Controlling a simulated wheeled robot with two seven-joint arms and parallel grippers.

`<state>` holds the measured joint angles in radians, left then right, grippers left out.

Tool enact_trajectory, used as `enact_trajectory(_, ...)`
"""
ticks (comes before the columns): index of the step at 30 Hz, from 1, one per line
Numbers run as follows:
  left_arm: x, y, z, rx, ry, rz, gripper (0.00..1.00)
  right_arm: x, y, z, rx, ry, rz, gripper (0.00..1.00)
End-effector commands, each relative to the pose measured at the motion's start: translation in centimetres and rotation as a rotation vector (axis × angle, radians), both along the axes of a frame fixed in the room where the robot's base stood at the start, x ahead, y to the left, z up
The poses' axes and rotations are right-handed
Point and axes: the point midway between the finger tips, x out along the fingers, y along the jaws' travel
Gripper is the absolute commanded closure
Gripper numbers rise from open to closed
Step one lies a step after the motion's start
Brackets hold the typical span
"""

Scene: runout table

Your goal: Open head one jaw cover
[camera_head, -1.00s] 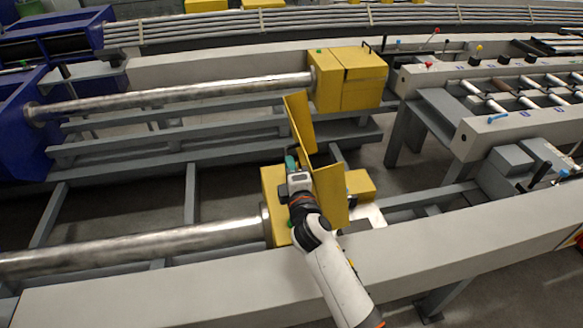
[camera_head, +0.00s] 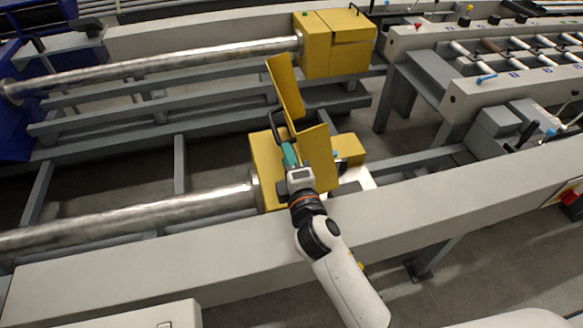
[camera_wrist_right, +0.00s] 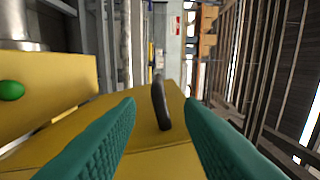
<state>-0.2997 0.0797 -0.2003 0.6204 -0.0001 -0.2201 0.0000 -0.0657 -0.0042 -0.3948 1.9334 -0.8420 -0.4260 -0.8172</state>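The near yellow head (camera_head: 268,172) has its jaw cover open. One yellow cover panel (camera_head: 286,88) stands raised at the back and another yellow panel (camera_head: 318,158) stands tilted at the right. A black handle (camera_head: 279,120) shows just beyond my right gripper (camera_head: 289,153). In the right wrist view the two green fingers (camera_wrist_right: 159,101) are apart, with the black handle (camera_wrist_right: 160,104) seen between them over a yellow surface. Clear gaps show on both sides of the handle. My left gripper is not in view.
A second yellow head (camera_head: 330,50) stands behind with its cover closed. A steel bar (camera_head: 130,213) runs left from the near head. A long grey beam (camera_head: 420,205) crosses in front. A roller table (camera_head: 500,85) stands at the right. A green button (camera_wrist_right: 11,90) shows at the left in the wrist view.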

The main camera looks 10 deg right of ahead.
Motion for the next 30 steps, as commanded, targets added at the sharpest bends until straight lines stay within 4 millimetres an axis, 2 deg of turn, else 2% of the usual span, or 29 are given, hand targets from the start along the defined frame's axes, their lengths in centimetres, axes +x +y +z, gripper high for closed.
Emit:
enact_trajectory(3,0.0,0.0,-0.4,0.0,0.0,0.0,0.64,-1.6,-0.1,-0.2,-0.001,0.001,0.0,0.66)
enact_trajectory(7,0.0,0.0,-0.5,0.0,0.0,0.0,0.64,-2.4,-0.2,0.0,-0.001,0.0,0.0,0.66)
enact_trajectory(23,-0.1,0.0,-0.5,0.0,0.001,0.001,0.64,-2.5,-0.3,-0.1,0.004,0.003,-0.003,0.66)
enact_trajectory(26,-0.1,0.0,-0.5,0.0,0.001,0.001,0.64,-3.0,-1.5,-0.9,0.07,0.056,-0.038,0.66)
enact_trajectory(29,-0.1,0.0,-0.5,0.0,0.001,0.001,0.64,-4.9,-4.6,-3.5,0.252,0.203,-0.142,0.66)
enact_trajectory(30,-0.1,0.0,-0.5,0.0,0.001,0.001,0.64,-6.2,-6.1,-5.0,0.352,0.284,-0.201,0.66)
